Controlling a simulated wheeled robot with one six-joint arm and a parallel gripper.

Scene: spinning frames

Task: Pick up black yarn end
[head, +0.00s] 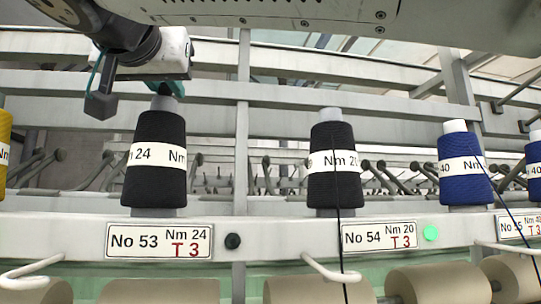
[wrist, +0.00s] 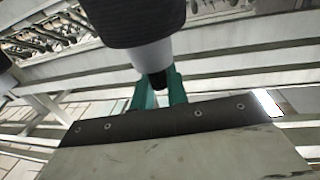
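A black yarn cone (head: 157,185) with a white "24" band stands upright above the label No 53, Nm 24. Its pale tube tip (head: 166,90) points up just under my gripper (head: 160,84). In the wrist view the same cone (wrist: 130,20) hangs in from the top, and its pale tip with a dark end (wrist: 154,78) lies between the two teal fingers of my gripper (wrist: 159,92). The fingers are apart, one on each side of the tip. No loose yarn end can be made out on this cone.
A second black cone (head: 334,185) above label No 54 has a yarn running down its front. Blue cones (head: 465,185) stand to the right, a yellow one (head: 4,150) at the left edge. A green lamp (head: 431,232) is lit. Rails cross behind; beige rolls (head: 160,292) lie below.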

